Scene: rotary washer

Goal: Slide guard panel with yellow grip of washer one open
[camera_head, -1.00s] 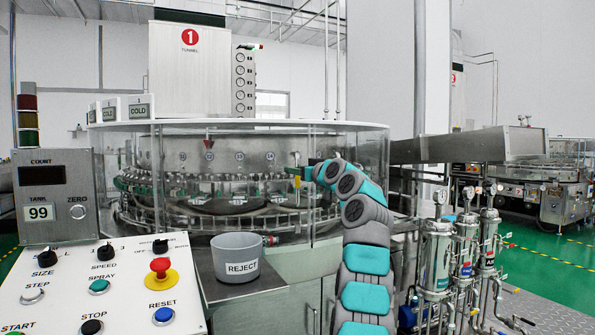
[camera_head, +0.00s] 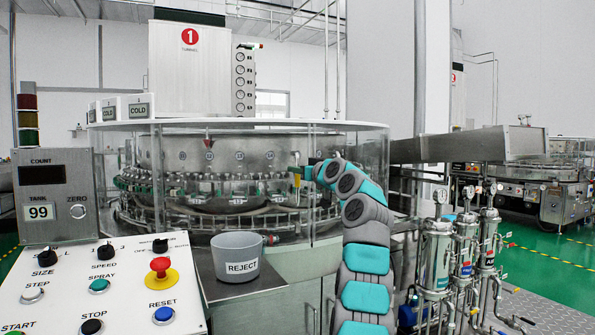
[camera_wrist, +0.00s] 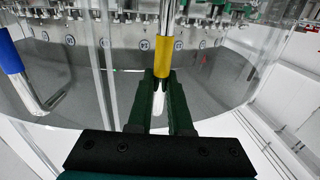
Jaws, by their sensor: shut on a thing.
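The washer with the red number 1 sign (camera_head: 190,37) has a curved clear guard around its ring. The yellow grip (camera_wrist: 168,57) is a sleeve on an upright metal handle at the guard. In the wrist view, the dark green fingers of my gripper (camera_wrist: 162,80) are shut on the lower part of this yellow grip. A second handle with a blue grip (camera_wrist: 9,52) stands apart at the left. In the head view, my gripper (camera_head: 306,173) reaches the guard's right front, and the yellow grip is mostly too small to make out there.
A grey REJECT bucket (camera_head: 236,256) stands on the ledge below the guard. A control panel (camera_head: 100,290) fills the lower left. Upright filter housings (camera_head: 436,262) and a metal trough (camera_head: 470,146) stand right of my arm.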

